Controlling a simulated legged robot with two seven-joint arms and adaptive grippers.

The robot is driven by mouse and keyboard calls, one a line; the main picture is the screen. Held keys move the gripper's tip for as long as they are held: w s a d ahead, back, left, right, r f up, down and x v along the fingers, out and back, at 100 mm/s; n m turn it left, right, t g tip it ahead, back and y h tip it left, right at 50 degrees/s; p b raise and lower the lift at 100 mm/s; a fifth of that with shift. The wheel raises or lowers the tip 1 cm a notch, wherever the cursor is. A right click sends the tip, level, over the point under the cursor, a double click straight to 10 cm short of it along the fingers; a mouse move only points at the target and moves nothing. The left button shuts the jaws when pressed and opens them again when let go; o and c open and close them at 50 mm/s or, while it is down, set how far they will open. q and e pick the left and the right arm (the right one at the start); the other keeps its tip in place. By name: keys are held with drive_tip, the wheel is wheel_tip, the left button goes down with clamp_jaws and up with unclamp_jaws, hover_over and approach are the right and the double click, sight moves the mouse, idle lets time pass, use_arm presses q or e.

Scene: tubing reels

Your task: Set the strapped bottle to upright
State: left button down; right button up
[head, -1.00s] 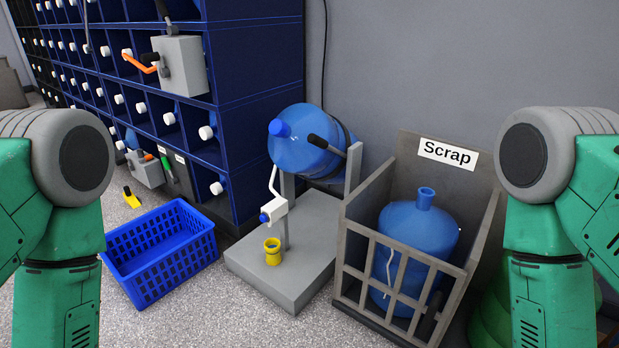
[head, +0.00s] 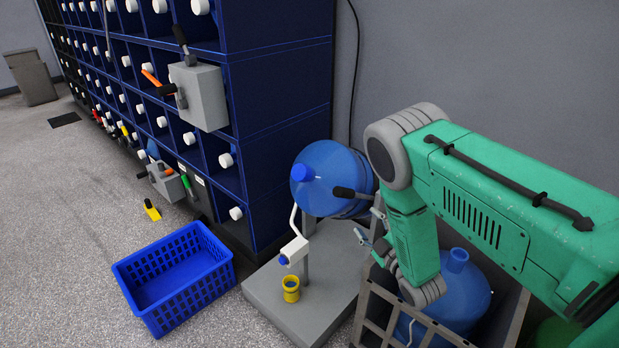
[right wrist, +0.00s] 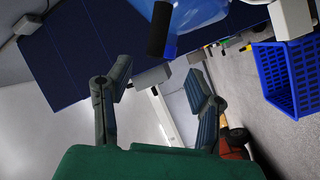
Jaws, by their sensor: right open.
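The strapped blue bottle (head: 331,178) lies tilted on its side in a grey stand (head: 318,285), its cap toward the left. A black handle (head: 352,193) sticks out beside it. In the right wrist view the bottle (right wrist: 200,12) and the black handle (right wrist: 160,28) show at the top. My right gripper (head: 368,241) is in front of the stand's right side, below the handle and apart from it. In the right wrist view its two fingers (right wrist: 158,95) are spread with nothing between them. My left gripper is out of view.
A blue basket (head: 178,275) stands on the floor left of the stand. A yellow cup (head: 291,289) sits on the stand's base. The scrap crate (head: 462,335) with another blue bottle (head: 466,290) is at the right, partly behind my arm. A blue rack (head: 275,110) stands behind.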

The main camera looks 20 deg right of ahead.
drive_tip(key=b, duration=0.2)
approach(345, 196)
drive_tip(key=w, duration=0.5)
drive_tip(key=w+b, duration=0.1)
drive_tip(key=w, duration=0.4)
drive_tip(key=shift+w+d+f+b, duration=0.15)
drive_tip(key=shift+d+f+b, duration=0.15)
drive_tip(key=shift+d, duration=0.1)
drive_tip(key=shift+w+a+r, duration=0.1)
drive_tip(key=shift+w+r, duration=0.05)
drive_tip(key=shift+w, duration=0.4)
drive_tip(key=shift+w+a+r, duration=0.1)
drive_tip(key=shift+a, duration=0.05)
drive_tip(key=c, duration=1)
clamp_jaws()
